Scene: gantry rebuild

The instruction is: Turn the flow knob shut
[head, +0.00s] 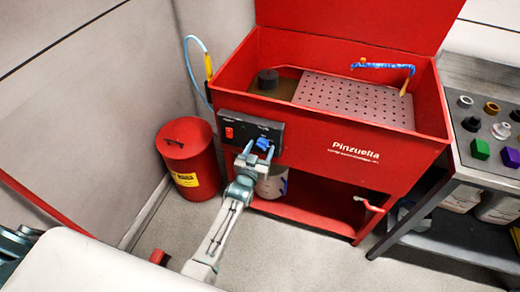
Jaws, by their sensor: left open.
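The blue flow knob (263,143) sits on the black control panel (236,120) at the front left of the red parts washer (330,155). My left gripper (257,152) is open and right at the knob, its fingertips close to the panel's lower part. The fingers appear to be on either side of the knob, but I cannot tell whether they touch it. The gripper hides the panel's lower edge. My right gripper is not in view.
A red rocker switch (229,132) is left of the knob on the panel. A red lidded bin (190,160) stands at the left. A whitish bucket (272,183) is under the washer. A metal bench (462,160) with colored parts stands at the right.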

